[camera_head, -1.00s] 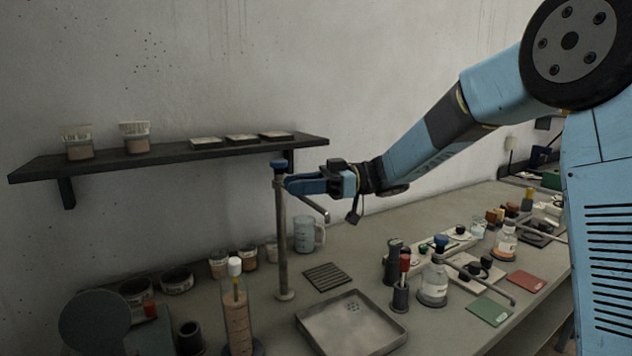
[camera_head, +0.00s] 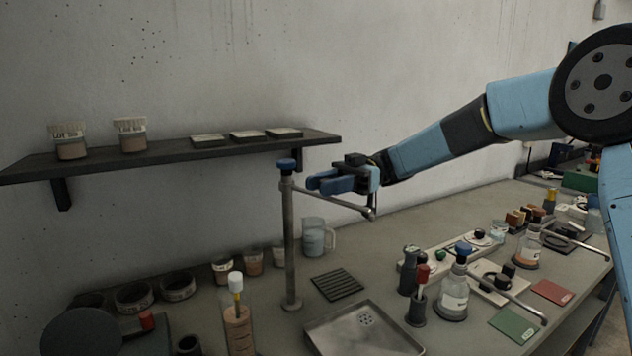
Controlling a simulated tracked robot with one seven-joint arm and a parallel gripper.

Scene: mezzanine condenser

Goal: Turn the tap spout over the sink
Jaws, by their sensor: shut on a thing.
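The tap is a tall grey post (camera_head: 290,250) with a blue cap (camera_head: 286,165), standing upright on the bench. Its thin spout (camera_head: 345,203) runs out to the right from near the top of the post and ends in a small downturned tip. My gripper (camera_head: 318,184) is at the spout close to the post, with its blue fingers shut on it; the exact contact is partly hidden by the fingers. The sink (camera_head: 345,335) is a shallow grey tray with a drain, low in front of the post. The spout tip appears above the sink's back right side in the picture; its depth is hard to judge.
A dark wall shelf (camera_head: 170,150) with jars and flat dishes is close behind the tap. A glass jug (camera_head: 315,238) and a slotted mat (camera_head: 338,285) are near the post. Bottles (camera_head: 453,290) and tools crowd the bench right of the sink.

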